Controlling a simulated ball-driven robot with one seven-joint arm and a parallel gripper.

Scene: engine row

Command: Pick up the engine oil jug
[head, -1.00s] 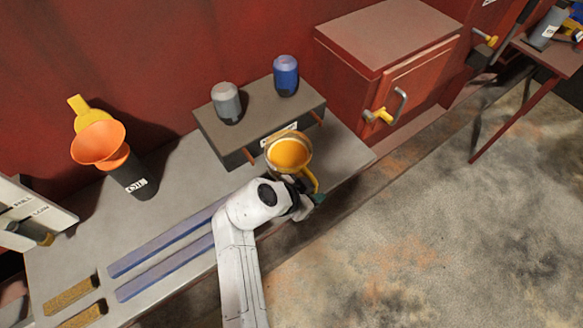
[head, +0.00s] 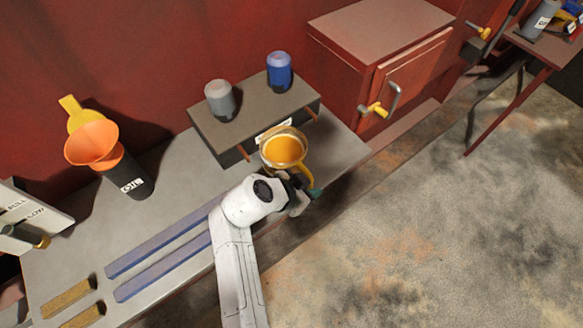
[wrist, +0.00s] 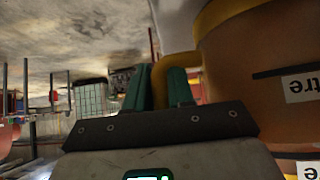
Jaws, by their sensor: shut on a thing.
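A jug with a pale rim and an amber inside (head: 284,149) is at the bench's front edge, right of the middle in the head view. Its yellow handle points toward the lower right. In the wrist view the jug's large orange-brown side (wrist: 250,75) fills the right, with white labels reading upside down, one ending in "tre". My gripper (head: 312,191) is at the handle, and its teal fingers are shut on it in the wrist view (wrist: 160,85). Much of the handle is hidden by the fingers. I cannot tell whether the jug's base touches the bench.
A dark container labelled like "OIL" (head: 130,182) with an orange funnel (head: 92,142) stands at left. Blue bars (head: 165,240) lie on the bench. Open floor lies right.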

